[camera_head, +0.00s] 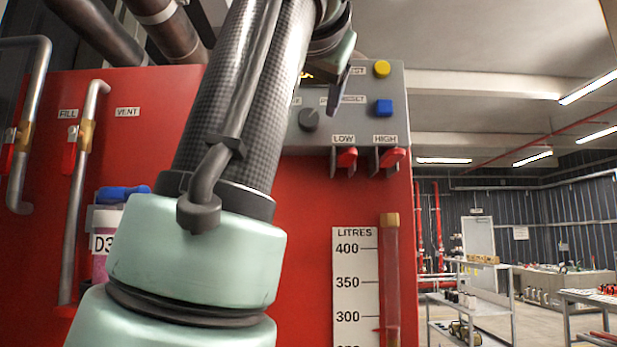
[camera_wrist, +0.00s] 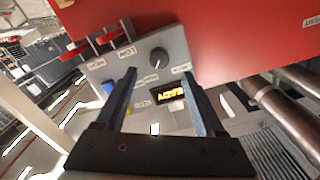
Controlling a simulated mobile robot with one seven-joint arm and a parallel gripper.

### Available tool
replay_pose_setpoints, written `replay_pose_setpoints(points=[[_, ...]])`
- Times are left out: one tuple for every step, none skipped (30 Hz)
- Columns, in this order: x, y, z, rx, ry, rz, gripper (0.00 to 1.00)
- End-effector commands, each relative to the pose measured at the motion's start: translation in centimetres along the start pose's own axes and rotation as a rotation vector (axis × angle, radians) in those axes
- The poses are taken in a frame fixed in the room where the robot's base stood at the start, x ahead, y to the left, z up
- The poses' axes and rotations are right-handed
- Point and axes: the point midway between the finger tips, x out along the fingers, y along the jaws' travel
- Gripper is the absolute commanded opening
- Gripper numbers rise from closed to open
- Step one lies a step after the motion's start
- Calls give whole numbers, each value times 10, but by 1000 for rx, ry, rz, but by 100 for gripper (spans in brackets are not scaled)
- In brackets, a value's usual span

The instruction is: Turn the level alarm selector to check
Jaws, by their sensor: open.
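The selector is a dark round knob (camera_head: 309,119) on a grey control panel (camera_head: 393,88), partly behind my arm in the head view. In the wrist view the knob (camera_wrist: 159,57) shows on the tilted panel, just past the fingertips and roughly centred between them. My gripper (camera_wrist: 160,73) is open and empty, its two fingers apart. They do not appear to touch the knob. In the head view only part of my gripper shows, above and right of the knob. The labels around the knob are too small to read, and I cannot tell which way its pointer faces.
The panel also carries a yellow button (camera_head: 382,68), a blue button (camera_head: 383,107), an amber-lit display (camera_wrist: 168,93) and red switches under LOW (camera_head: 347,157) and HIGH (camera_head: 391,156). Pipes (camera_head: 88,140) run at left. Shelving (camera_head: 470,300) stands farther back right.

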Motion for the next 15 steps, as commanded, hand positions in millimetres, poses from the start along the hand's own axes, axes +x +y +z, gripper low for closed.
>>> replay_pose_setpoints(points=[[12, -2, -4, -1, -5, 2, 71], [18, -2, -4, 0, -5, 2, 71], [27, -2, -4, 0, -5, 2, 71], [32, -2, -4, -1, -4, 2, 71], [37, -2, -4, -1, -4, 2, 71], [44, -2, -4, -1, -3, 2, 71], [48, -1, -3, -1, -4, 2, 71], [52, -1, -3, -1, -2, 1, 71], [57, -1, -3, 0, -2, 1, 71], [60, -1, -3, 0, -1, 1, 71], [62, -1, -2, 0, -1, 1, 71], [65, 0, -2, 0, -1, 1, 71], [66, 0, -2, 0, 0, 0, 71], [68, 0, -2, 0, 1, 0, 71], [69, 0, -1, 0, 1, 0, 71]])
